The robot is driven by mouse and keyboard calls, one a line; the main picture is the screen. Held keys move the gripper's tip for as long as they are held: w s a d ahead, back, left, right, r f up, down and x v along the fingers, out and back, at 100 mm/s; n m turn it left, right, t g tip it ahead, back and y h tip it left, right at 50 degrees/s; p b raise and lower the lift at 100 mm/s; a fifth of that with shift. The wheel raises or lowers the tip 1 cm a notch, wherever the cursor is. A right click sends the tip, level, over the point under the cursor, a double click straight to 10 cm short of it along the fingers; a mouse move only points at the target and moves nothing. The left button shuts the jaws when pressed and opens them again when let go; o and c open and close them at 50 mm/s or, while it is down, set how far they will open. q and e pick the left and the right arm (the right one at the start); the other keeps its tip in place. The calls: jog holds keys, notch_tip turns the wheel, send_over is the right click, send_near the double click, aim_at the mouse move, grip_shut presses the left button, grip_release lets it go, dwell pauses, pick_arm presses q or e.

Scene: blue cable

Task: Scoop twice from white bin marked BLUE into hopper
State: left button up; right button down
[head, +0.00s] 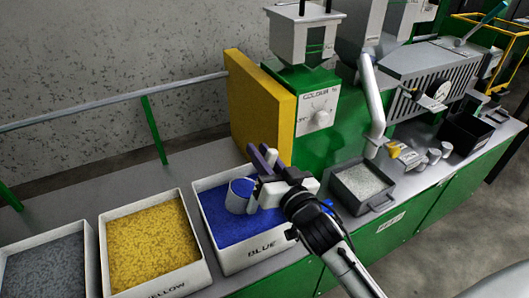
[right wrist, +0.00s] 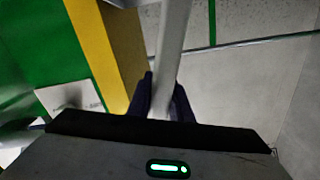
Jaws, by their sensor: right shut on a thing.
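The white bin marked BLUE (head: 262,255) stands on the bench and holds blue granules (head: 222,226). A pale scoop cup (head: 238,203) is at the bin, with blue inside its rim. I cannot tell whether it touches the granules. My right gripper (head: 262,158) is above the bin's right part, shut on the scoop. In the right wrist view the pale scoop handle (right wrist: 172,55) runs between the dark fingers (right wrist: 160,98). A white hopper (head: 300,40) sits on the green unit labelled COLOUR, behind the bin. My left gripper is not in view.
A yellow panel (head: 258,110) stands upright just behind the blue bin. Bins of yellow (head: 148,245) and grey (head: 45,268) granules stand to its left. A grey tray of pale granules (head: 362,186) sits to the right. A rail (head: 110,108) runs along the back left.

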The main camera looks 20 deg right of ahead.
jog(key=a+r+n+p, duration=0.2)
jog(key=a+r+p, duration=0.1)
jog(key=r, duration=0.4)
jog(key=a+r+n+p, duration=0.1)
jog(key=a+r+p, duration=0.2)
jog(key=r+p, duration=0.2)
jog(key=shift+a+r+n, duration=0.15)
jog(key=shift+r+n, duration=0.25)
jog(key=shift+r, duration=0.95)
jog(key=shift+s, duration=0.1)
